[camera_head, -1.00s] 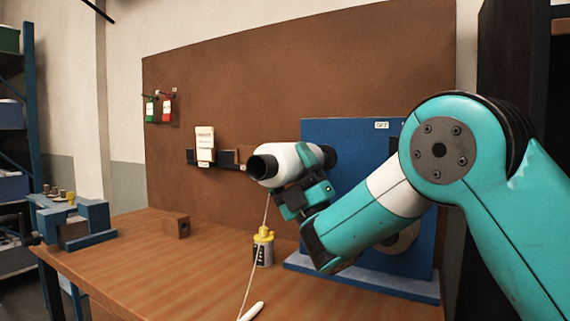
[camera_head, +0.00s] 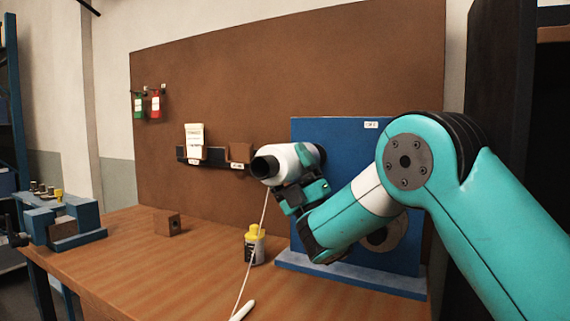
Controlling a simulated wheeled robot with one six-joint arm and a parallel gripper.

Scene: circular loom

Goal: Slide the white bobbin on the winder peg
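The white bobbin (camera_head: 284,158) has dark ends and lies roughly level in the air, with its near dark end facing left and toward me. My gripper (camera_head: 308,181) is shut on it from below and right, in front of the blue winder panel (camera_head: 342,140). A pale thread (camera_head: 256,235) hangs from the bobbin down to a white stick-like piece (camera_head: 243,309) on the bench. A round pale disc (camera_head: 398,236) with a dark centre shows on the panel, partly behind my arm. I cannot make out the winder peg; my arm hides part of the panel.
A yellow-capped bottle (camera_head: 254,244) stands on the wooden bench (camera_head: 150,262) below the bobbin. A brown block (camera_head: 168,223) and a blue vise-like fixture (camera_head: 62,220) stand to the left. A rack with cards (camera_head: 196,142) is on the brown board.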

